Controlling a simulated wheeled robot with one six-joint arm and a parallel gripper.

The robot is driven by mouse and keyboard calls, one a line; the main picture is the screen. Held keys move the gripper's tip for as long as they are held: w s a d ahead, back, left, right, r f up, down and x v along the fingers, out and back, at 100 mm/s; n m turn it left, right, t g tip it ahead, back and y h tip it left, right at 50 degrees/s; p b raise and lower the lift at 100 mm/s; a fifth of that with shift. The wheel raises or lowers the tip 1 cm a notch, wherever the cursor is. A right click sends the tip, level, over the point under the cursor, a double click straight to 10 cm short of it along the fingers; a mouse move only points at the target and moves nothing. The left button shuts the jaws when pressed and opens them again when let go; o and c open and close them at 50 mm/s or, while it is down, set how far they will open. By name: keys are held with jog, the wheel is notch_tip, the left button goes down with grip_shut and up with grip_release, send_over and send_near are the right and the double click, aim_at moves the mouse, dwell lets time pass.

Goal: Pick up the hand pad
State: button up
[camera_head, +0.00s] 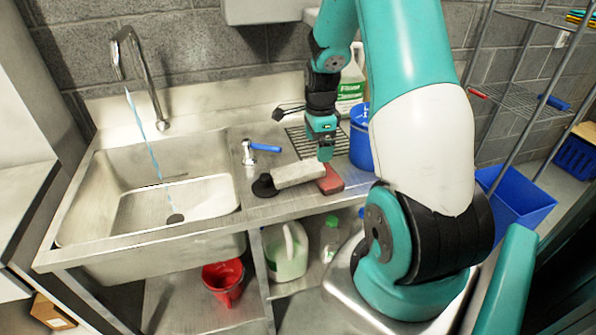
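A red rectangular pad (331,182), which looks like the hand pad, lies flat on the steel counter (215,232) near its front edge. My gripper (325,155) points down just above the pad's far end. I cannot tell if it touches the pad, or whether its fingers are open or shut. A light grey cylinder or roll (299,174) with a black end lies just left of the pad, close to it.
A blue-handled tool (263,148) stands left of my gripper. A blue bucket (360,140) and a white jug (350,90) stand behind right. The sink (120,205) with running tap (150,85) is at left. A wire rack (302,141) lies behind.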

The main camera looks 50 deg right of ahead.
aim_at(317, 164)
jog(key=shift+f+p, duration=0.75)
jog(key=shift+f, duration=2.85)
jog(key=c, duration=1.1)
jog(key=shift+r, duration=0.1)
notch_tip(317, 164, up, 20)
jog(key=shift+b, duration=0.85)
